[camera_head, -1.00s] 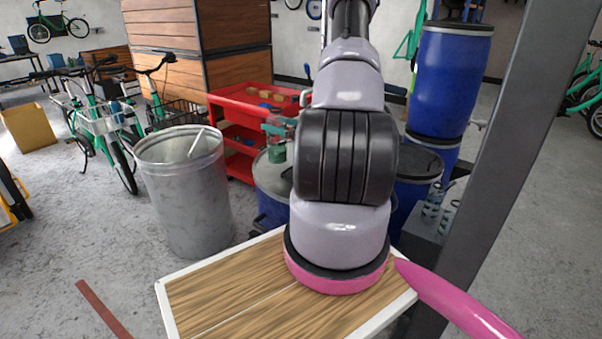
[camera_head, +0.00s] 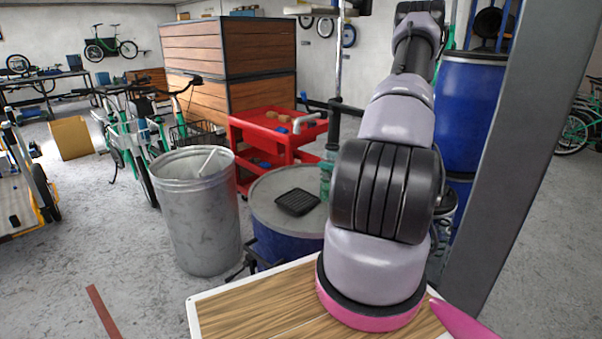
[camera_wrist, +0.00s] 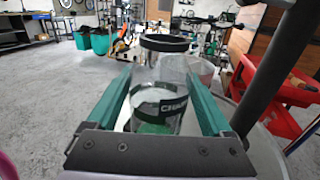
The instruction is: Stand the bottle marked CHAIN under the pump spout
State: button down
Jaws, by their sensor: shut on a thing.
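The clear bottle (camera_wrist: 160,75) with a dark rim and a dark band reading CHAIN is upright between the green fingers of my gripper (camera_wrist: 160,82) in the wrist view. My gripper is shut on it. Green shows at the bottle's base. In the head view my arm hides most of the gripper and bottle. A dark pump post (camera_head: 336,135) rises behind the blue drum (camera_head: 285,247), with a horizontal pipe near its top; the spout's end is hard to make out. A black grid tray (camera_head: 297,202) lies on the drum's lid. The post also shows close on the right in the wrist view (camera_wrist: 280,62).
A metal bin (camera_head: 198,225) stands left of the drum. A red cart (camera_head: 275,150) stands behind it. A wooden board (camera_head: 250,308) lies in front, and a grey pillar (camera_head: 510,150) rises at right. Stacked blue drums (camera_head: 468,110) stand behind my arm.

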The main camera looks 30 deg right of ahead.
jog(key=w+a+f, duration=0.3)
jog(key=w+a, duration=0.4)
jog(key=w, duration=0.2)
jog(key=shift+w+a+f, duration=0.25)
jog(key=shift+w, duration=0.05)
jog(key=shift+f, duration=0.1)
grip_release()
